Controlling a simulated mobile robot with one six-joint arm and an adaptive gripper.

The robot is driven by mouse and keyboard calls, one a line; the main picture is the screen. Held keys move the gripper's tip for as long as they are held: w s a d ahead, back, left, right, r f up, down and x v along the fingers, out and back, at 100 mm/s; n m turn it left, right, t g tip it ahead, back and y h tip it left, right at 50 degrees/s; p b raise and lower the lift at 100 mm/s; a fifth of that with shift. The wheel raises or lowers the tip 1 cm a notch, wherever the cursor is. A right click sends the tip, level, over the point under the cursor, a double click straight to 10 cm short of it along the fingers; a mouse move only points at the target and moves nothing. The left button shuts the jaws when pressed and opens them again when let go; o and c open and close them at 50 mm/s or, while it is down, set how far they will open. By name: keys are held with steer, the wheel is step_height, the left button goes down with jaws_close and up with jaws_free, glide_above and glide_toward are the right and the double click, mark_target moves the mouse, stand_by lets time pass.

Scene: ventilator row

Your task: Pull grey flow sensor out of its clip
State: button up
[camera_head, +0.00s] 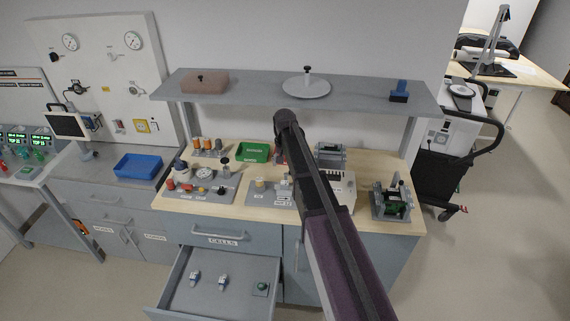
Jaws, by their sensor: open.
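I cannot pick out the grey flow sensor or its clip for certain at this size. A small grey-white part (283,188) stands on a grey base plate (257,199) on the wooden bench, just left of my arm. Two small pale parts, a left one (195,279) and a right one (223,281), lie in the open drawer (222,301) below. My dark arm rises from the bottom right across the bench to a rounded joint in front of the shelf. It covers part of the bench, and my gripper's fingers are not visible.
A grey shelf (240,93) spans above the bench. A green tray (254,151), a plate with coloured knobs (213,191), a white box (343,190) and a green-and-grey fixture (392,201) crowd the bench. The open drawer juts forward. Floor is clear at right.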

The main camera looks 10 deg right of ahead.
mark_target(285, 183)
steer(key=shift+f+b, duration=4.5)
steer(key=shift+f, duration=0.35)
jaws_close()
steer(key=shift+r, duration=0.2)
steer(key=shift+r+p, duration=1.9)
steer(key=shift+p, duration=0.15)
